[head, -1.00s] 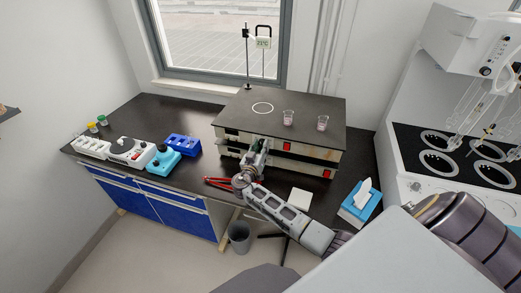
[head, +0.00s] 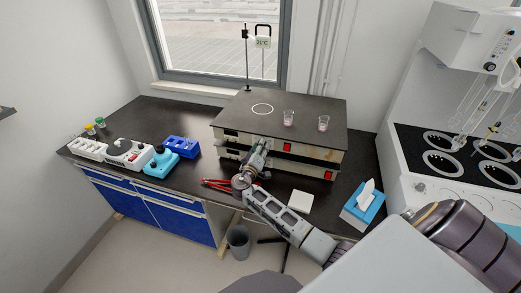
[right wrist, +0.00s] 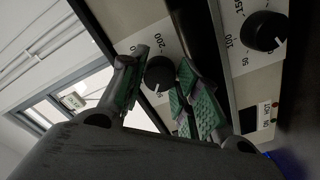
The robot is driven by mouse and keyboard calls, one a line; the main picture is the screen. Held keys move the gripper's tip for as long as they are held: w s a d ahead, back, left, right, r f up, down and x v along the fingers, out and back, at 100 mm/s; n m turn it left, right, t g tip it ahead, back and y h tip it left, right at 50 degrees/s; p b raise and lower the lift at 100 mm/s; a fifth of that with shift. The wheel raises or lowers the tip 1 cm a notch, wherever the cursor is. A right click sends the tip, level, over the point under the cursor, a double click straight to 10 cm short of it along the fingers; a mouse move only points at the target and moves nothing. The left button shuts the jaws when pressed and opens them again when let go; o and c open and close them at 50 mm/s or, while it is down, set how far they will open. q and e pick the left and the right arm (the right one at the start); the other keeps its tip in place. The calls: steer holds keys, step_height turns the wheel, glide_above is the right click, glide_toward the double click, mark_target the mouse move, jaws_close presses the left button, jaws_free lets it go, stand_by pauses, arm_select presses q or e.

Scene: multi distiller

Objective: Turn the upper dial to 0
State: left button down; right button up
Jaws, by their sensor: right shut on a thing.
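Two stacked grey hotplate units (head: 314,139) stand at the back of the dark bench. In the right wrist view, which is rotated, the black upper dial (right wrist: 159,75) sits between the green-padded fingers of my right gripper (right wrist: 163,62), which is shut on it. A white mark on this dial is near a "50" label, and "200" shows above it. The lower dial (right wrist: 264,31) is apart from the fingers on the neighbouring panel. In the head view my right gripper (head: 262,146) reaches the front of the units and hides the dials. My left gripper is not in view.
Two small cups (head: 289,118) stand on the top plate, near a stand with a thermometer sign (head: 263,43). A tissue box (head: 363,206) and white pad (head: 301,201) lie right of my arm. Red tongs (head: 216,184) and a blue rack (head: 182,147) are left.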

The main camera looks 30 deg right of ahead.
steer(key=shift+n+p, duration=1.75)
steer(key=shift+n, duration=4.65)
steer(key=o, duration=1)
